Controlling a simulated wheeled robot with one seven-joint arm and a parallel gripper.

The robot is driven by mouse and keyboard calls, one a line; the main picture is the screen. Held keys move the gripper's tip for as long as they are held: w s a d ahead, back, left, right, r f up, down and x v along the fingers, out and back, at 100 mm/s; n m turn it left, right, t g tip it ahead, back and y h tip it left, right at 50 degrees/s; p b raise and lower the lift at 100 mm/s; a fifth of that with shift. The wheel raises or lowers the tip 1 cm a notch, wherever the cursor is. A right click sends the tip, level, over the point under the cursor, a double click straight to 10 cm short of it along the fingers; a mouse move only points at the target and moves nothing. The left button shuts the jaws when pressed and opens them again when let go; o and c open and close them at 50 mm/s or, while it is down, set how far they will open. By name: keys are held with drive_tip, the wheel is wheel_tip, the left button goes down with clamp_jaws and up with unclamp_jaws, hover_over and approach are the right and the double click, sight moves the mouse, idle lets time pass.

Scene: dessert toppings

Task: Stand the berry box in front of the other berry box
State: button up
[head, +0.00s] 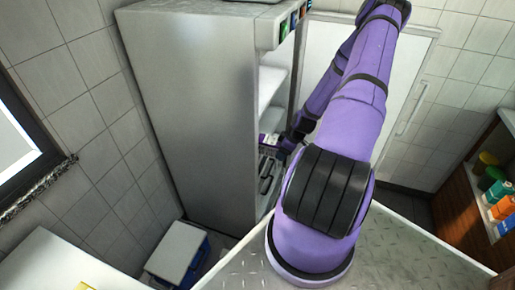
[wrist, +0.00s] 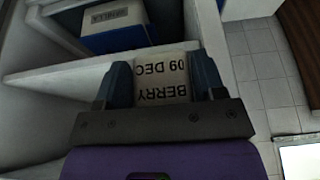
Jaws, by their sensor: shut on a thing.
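My gripper (wrist: 163,78) is shut on a berry box, its two dark fingers on either side. The held berry box (wrist: 161,62) shows a pale label reading "BERRY 09 DEC", upside down in the wrist view. I cannot pick out the other berry box in either view.
Cabinet walls are close on the left. Tiled floor (wrist: 265,65) shows at the right. A blue and white bin (head: 178,252) stands beside the cabinet.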

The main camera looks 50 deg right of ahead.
sight(262, 139)
drive_tip(key=w, duration=0.8)
drive_tip(key=w+f, duration=0.1)
drive_tip(key=w, duration=0.3)
drive_tip(key=shift+w+f, duration=0.15)
drive_tip(key=shift+f, duration=1.65)
drive_tip(key=shift+f, duration=0.15)
drive_tip(key=o, duration=1.1)
drive_tip(key=v, duration=1.2)
